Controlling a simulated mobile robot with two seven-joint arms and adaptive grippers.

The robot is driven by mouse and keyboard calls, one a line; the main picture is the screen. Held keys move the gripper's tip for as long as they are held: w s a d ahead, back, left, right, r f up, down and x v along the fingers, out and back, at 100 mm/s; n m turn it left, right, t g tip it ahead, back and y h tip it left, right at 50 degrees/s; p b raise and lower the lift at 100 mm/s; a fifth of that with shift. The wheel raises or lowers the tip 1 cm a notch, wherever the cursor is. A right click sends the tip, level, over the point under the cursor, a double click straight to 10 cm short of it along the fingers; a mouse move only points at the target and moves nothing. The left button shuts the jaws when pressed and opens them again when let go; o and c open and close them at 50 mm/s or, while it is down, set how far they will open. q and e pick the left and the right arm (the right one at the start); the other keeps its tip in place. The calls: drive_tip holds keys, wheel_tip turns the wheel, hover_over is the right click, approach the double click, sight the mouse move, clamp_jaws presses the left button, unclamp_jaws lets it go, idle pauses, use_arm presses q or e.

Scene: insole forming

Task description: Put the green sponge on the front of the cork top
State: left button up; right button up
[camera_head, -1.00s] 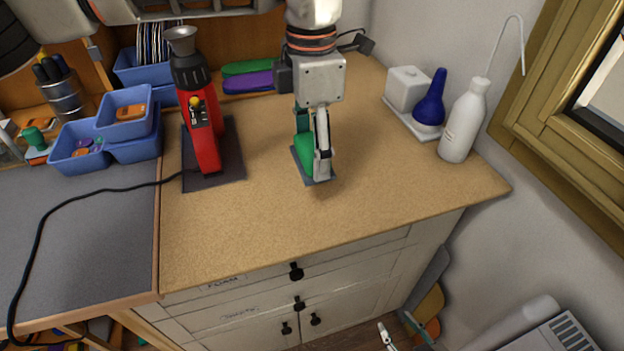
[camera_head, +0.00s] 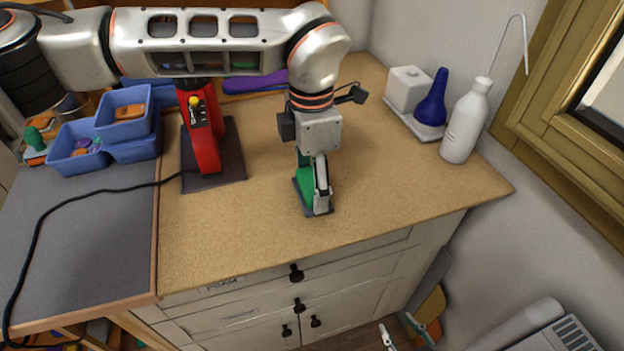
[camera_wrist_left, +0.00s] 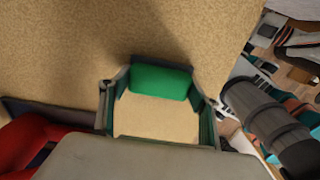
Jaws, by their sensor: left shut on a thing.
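The green sponge (camera_head: 305,181) is held between the fingers of my left gripper (camera_head: 315,196) over the front half of the cork top (camera_head: 230,230). A thin grey edge shows at the sponge's lower side. In the left wrist view the sponge (camera_wrist_left: 160,82) spans the gap between the two fingertips of my left gripper (camera_wrist_left: 160,92), with cork below it. I cannot tell whether the sponge touches the cork. My right gripper (camera_head: 403,331) shows only its fingertips at the bottom edge, apart and empty, below the drawers.
A red device (camera_head: 203,135) stands on a dark mat (camera_head: 230,160) to the left. A white bottle (camera_head: 464,125) and a blue bulb (camera_head: 431,105) stand at the right back. Blue bins (camera_head: 75,160) are at the left.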

sight(312, 181)
use_arm(q)
drive_tip(key=o, duration=0.9)
drive_tip(key=shift+f, duration=0.1)
drive_tip(key=shift+o, duration=0.2)
wheel_tip(312, 181, up, 12)
drive_tip(key=shift+p, duration=0.45)
